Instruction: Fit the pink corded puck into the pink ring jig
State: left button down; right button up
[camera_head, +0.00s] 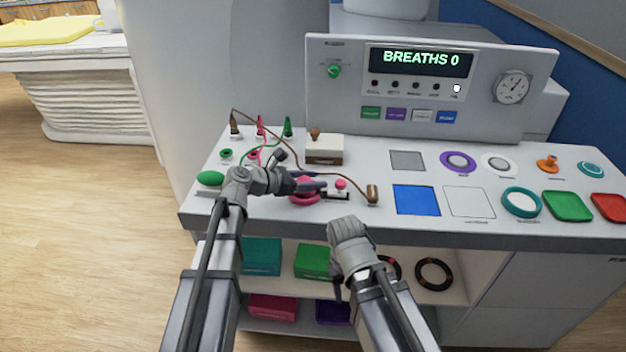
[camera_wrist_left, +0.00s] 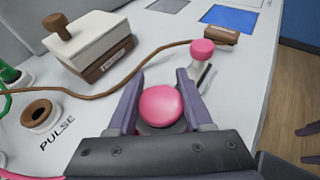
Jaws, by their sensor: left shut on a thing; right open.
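My left gripper (camera_head: 316,182) is over the front edge of the console, shut on the pink puck (camera_wrist_left: 160,105). The puck's round pink top shows between the two fingers in the left wrist view, and also in the head view (camera_head: 302,183). A pink ring (camera_head: 305,198) shows just below the puck in the head view; the fingers partly cover it. I cannot tell whether the puck sits in the ring or above it. My right gripper's open fingers (camera_wrist_left: 304,145) show at the right edge of the left wrist view, away from the console top and empty.
A small pink-knobbed lever (camera_wrist_left: 203,48) stands just beyond the fingers. A brown cord with a brown plug (camera_head: 373,194) crosses the console near the gripper. A white-and-brown block (camera_head: 325,150) stands behind. Blue (camera_head: 417,200) and white squares lie to the right.

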pick_arm(q)
jog(key=shift+c, duration=1.1)
grip_release()
jog(key=shift+a, duration=0.1)
jog(key=p+v, duration=0.3)
jog(key=v, duration=0.4)
jog(key=shift+s+a+r, duration=0.1)
jog(key=shift+s, duration=0.05)
jog(key=shift+s+a, duration=0.1)
